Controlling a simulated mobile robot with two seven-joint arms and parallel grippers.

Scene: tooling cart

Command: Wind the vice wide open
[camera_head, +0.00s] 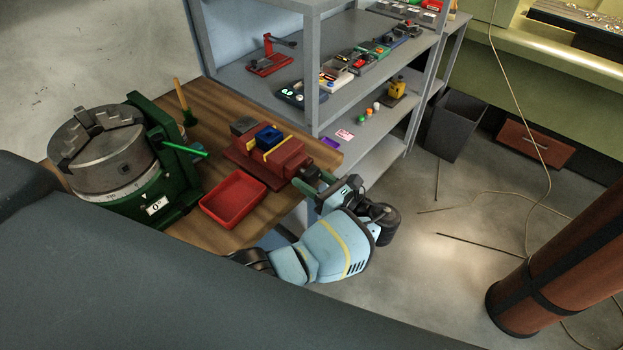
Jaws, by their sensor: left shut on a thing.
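The red vice (285,162) sits on the wooden top of the cart. A blue block (268,136) with a yellow strip beside it shows at the jaws; I cannot tell the width of the jaw gap. My left gripper (314,183) is at the vice's right end, over the edge of the wooden top, shut on the vice handle. The handle is mostly hidden by the fingers and the wrist. My right gripper is not in view.
An empty red tray (233,199) lies in front of the vice. A green rotary table with a grey chuck (112,157) stands at the left, its green lever pointing toward the vice. A wooden-handled brush (181,97) stands behind. A grey shelf (240,78) rises close behind the vice.

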